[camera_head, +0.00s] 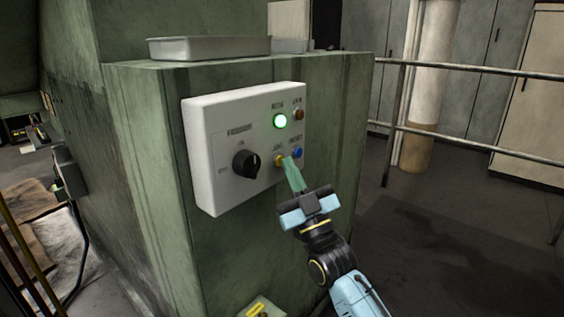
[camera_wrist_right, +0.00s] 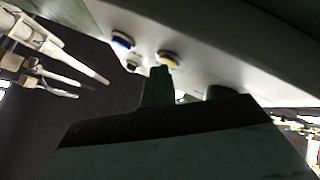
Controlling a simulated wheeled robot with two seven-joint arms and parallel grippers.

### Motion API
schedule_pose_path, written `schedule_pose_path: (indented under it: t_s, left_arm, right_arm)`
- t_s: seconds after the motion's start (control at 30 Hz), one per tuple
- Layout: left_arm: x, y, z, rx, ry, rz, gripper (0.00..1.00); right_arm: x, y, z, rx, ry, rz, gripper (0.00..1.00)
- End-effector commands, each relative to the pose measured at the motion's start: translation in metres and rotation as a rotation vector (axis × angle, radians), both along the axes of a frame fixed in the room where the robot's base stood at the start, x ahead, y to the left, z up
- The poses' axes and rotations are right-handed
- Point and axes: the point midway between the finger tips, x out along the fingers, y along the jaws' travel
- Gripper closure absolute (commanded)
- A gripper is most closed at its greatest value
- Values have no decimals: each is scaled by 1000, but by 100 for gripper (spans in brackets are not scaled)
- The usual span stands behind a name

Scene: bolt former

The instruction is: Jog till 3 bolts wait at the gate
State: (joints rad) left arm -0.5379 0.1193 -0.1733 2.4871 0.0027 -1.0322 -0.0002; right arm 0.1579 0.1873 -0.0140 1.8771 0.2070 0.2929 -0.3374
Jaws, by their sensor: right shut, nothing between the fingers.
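A white control box (camera_head: 230,125) is mounted on the green machine. It carries a black rotary knob (camera_head: 245,163), a lit green lamp (camera_head: 280,121), an unlit brownish lamp (camera_head: 298,113), a yellow button (camera_head: 279,160) and a blue button (camera_head: 297,153). My right gripper (camera_head: 288,162) is shut and empty, its fingertips at the yellow button. In the right wrist view the fingers (camera_wrist_right: 158,72) end just below the yellow button (camera_wrist_right: 168,59), with the blue button (camera_wrist_right: 121,41) to the left. I cannot tell whether they touch. No bolts or gate are in view. My left gripper is not in view.
Metal trays (camera_head: 210,48) rest on top of the green machine (camera_head: 130,130). A railing (camera_head: 470,69) runs on the right, with a pale column (camera_head: 428,80) behind it. A small yellow-marked item (camera_head: 258,309) is low at the front. Dark floor (camera_head: 450,220) lies open at the right.

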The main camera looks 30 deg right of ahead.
Motion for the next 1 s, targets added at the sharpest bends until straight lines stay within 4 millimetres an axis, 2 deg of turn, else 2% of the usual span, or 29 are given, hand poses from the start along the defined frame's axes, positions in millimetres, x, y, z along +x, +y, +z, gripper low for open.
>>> schedule_pose_path:
  t_s: [0.57, 1.0]
  left_arm:
    - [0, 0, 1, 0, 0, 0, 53]
    - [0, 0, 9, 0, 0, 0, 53]
  right_arm:
    - [-1, 0, 0, 0, 2, 0, 100]
    - [-16, -6, 0, 0, 0, 0, 100]
